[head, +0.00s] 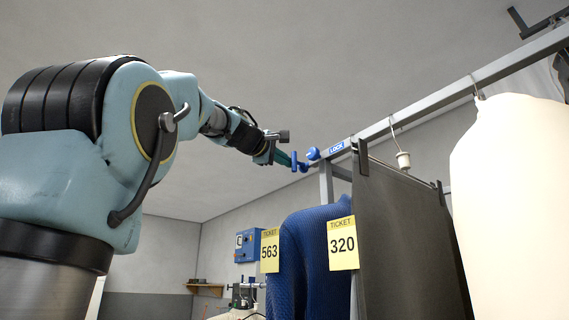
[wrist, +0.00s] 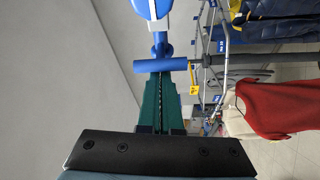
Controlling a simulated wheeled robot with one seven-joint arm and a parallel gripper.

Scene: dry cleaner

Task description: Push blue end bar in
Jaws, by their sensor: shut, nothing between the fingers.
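The blue end bar (head: 294,161) is a short crosspiece on a stem at the near end of the grey hanging rail, beside the blue LOCK label (head: 337,147). In the wrist view the bar (wrist: 160,66) lies crosswise just ahead of my fingertips, with its blue stem running on to a larger blue and white part (wrist: 151,9). My gripper (head: 287,160) has green fingers, shut and empty, pointing at the bar; its tips (wrist: 160,76) are at or very near the middle of the bar. Whether they touch, I cannot tell.
The rail (head: 430,103) carries a blue knit garment (head: 305,250) with tickets, dark trousers (head: 400,240) and a white garment (head: 510,190), close right of my gripper. A red garment (wrist: 270,108) hangs right in the wrist view. Left of the rail is free.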

